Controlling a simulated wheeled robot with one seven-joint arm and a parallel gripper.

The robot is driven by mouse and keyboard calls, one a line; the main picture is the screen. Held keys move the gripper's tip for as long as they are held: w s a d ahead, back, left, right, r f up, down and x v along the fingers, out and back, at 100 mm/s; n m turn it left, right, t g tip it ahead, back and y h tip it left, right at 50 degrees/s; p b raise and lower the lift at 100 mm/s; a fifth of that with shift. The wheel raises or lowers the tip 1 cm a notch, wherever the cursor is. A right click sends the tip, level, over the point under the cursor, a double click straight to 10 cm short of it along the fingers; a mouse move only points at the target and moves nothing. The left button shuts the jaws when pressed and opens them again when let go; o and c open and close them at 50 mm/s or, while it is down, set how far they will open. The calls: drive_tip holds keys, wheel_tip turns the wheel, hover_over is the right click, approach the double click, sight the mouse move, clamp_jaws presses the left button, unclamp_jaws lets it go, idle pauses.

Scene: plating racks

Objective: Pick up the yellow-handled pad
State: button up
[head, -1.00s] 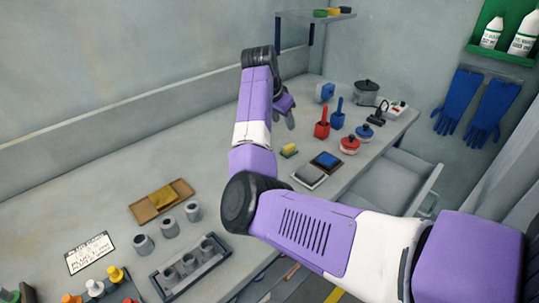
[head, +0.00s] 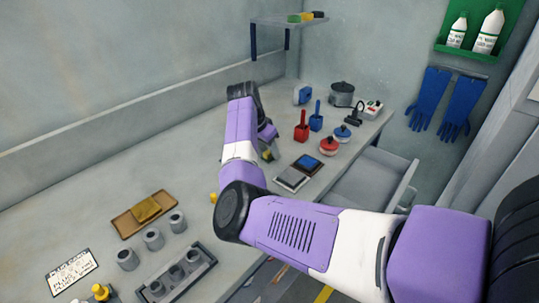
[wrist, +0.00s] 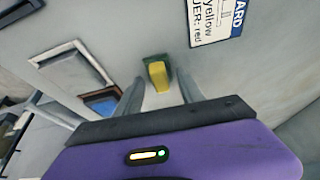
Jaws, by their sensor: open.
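The yellow-handled pad (wrist: 157,73) shows in the wrist view as a yellow handle on a dark green base. It lies on the grey bench just beyond my fingertips, roughly between their lines. My gripper (wrist: 160,92) is open and empty, with one finger to each side below the pad in the picture. In the head view my gripper (head: 267,140) points down at the bench, and the pad (head: 267,155) is partly hidden by the fingers.
A printed card (wrist: 213,20) lies near the pad. A small yellow thing (head: 213,198) shows beside my arm.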

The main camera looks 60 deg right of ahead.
sight(268, 152)
clamp_jaws()
drive_tip(key=shift+r, duration=0.15)
wheel_tip(268, 152, up, 20)
drive_tip(key=b, duration=0.1)
idle(0.7)
drive_tip(key=c, duration=0.6)
unclamp_jaws()
clamp_jaws()
